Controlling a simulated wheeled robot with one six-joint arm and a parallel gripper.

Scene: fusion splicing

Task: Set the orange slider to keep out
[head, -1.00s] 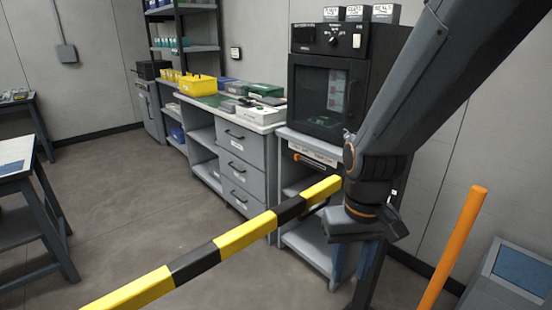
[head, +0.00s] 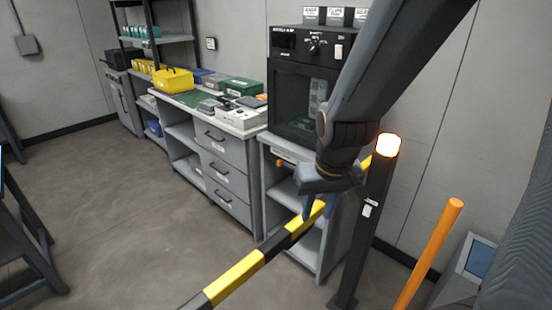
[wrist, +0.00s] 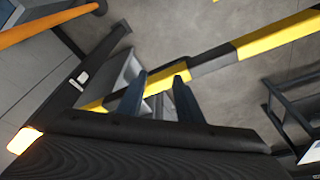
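The orange slider (head: 279,163) is a small orange piece on the front of the grey stand below the black oven. It is tiny in the head view. A pale label plate (head: 285,152) beside it is mostly hidden by my arm, so its words and the slider's setting cannot be read. My gripper (head: 319,209) is in front of and to the right of the slider, apart from it. Its two blue fingers point down, spread apart, and nothing shows held between them in the wrist view (wrist: 158,82). The slider is not discernible in the wrist view.
A yellow-black barrier bar (head: 237,272) crosses before the stand and passes behind my fingers; contact is unclear. It meets a dark post (head: 371,215) with a lit orange lamp (head: 388,146). An orange pole (head: 428,255) stands right. Floor (head: 130,225) on the left is free.

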